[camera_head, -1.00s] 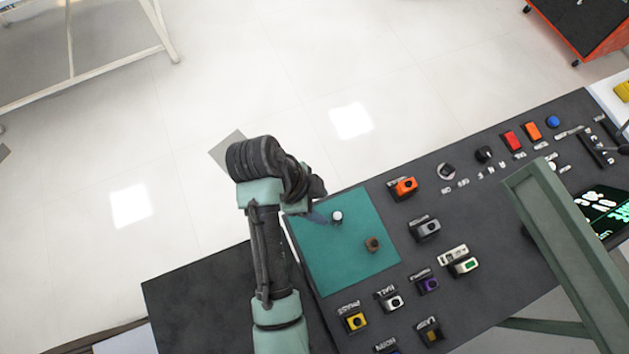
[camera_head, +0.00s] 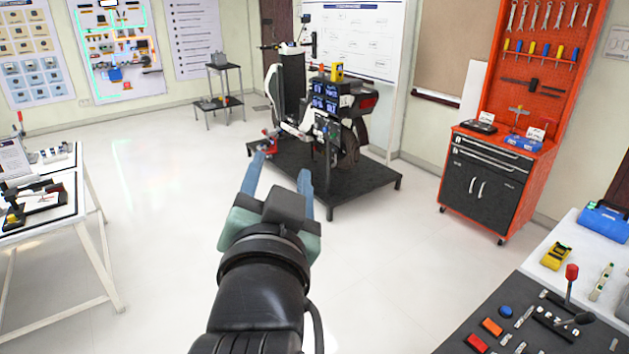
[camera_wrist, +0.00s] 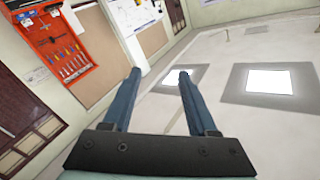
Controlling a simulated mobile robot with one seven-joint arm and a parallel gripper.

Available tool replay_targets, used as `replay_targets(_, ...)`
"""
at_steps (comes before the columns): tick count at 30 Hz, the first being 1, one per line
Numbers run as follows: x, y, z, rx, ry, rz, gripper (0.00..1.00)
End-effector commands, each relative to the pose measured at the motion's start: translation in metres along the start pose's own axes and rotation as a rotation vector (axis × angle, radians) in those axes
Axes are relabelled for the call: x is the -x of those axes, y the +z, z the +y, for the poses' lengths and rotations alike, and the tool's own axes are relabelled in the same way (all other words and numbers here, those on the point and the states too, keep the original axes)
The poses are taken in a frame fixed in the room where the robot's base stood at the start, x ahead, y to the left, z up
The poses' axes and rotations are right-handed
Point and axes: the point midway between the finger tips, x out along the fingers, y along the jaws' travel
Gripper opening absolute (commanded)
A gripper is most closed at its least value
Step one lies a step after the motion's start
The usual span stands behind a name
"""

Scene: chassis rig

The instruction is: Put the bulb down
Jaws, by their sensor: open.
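My gripper (camera_head: 281,174) is raised in front of the body camera, pointing away into the room. Its two blue fingers are apart, with nothing between them. I cannot make out a bulb in either current view. The green mat from the earlier view is also outside both current views.
A dark bench (camera_head: 535,318) with buttons and a red-knobbed lever (camera_head: 571,272) is at lower right. An orange tool cabinet (camera_head: 492,190) stands at right. A machine on a black platform (camera_head: 340,205) stands ahead. A white table (camera_head: 82,225) is at left, with open floor between.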

Motion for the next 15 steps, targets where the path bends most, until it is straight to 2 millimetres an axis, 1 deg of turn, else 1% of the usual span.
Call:
replay_targets(1, 0.013, -0.050, -0.013, 0.074, -0.059, 0.143, 0.59)
replay_targets(2, 0.022, -0.075, -0.021, 0.120, -0.088, 0.221, 0.59)
replay_targets(3, 0.036, -0.105, -0.029, 0.179, -0.117, 0.320, 0.59)
replay_targets(5, 0.059, -0.143, -0.040, 0.257, -0.145, 0.457, 0.59)
replay_targets(6, 0.074, -0.163, -0.045, 0.301, -0.155, 0.534, 0.59)
replay_targets(9, 0.104, -0.198, -0.056, 0.382, -0.165, 0.682, 0.59)
replay_targets(10, 0.111, -0.204, -0.057, 0.399, -0.165, 0.711, 0.59)
replay_targets(12, 0.121, -0.213, -0.060, 0.425, -0.164, 0.757, 0.59)
replay_targets(15, 0.126, -0.217, -0.061, 0.437, -0.162, 0.778, 0.59)
